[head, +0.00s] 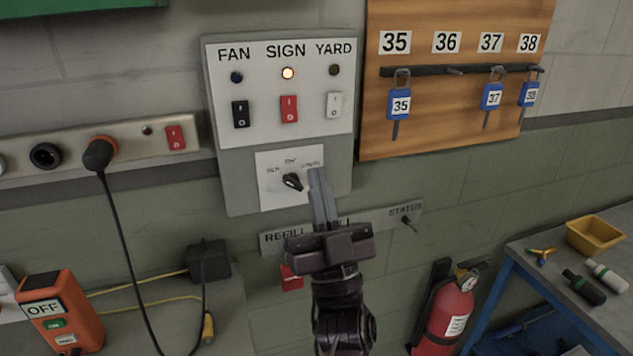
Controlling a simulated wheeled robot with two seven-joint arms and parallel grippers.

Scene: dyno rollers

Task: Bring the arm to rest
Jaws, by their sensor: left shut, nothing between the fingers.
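My left gripper (318,178) is in the lower middle of the head view, pointing up at the wall panel. Its fingers are together with nothing between them. The fingertips show just right of the black rotary knob (292,181) on the white dial plate (270,195); I cannot tell whether they touch the plate. The gripper hides part of the label strip (275,243) below. My right gripper is not in view.
The switch panel (225,135) has FAN, SIGN and YARD switches; the SIGN lamp (288,73) glows. A key board (450,115) hangs at upper right. A fire extinguisher (447,310) and a bench (535,262) stand at lower right. A black cable (125,265) hangs at left.

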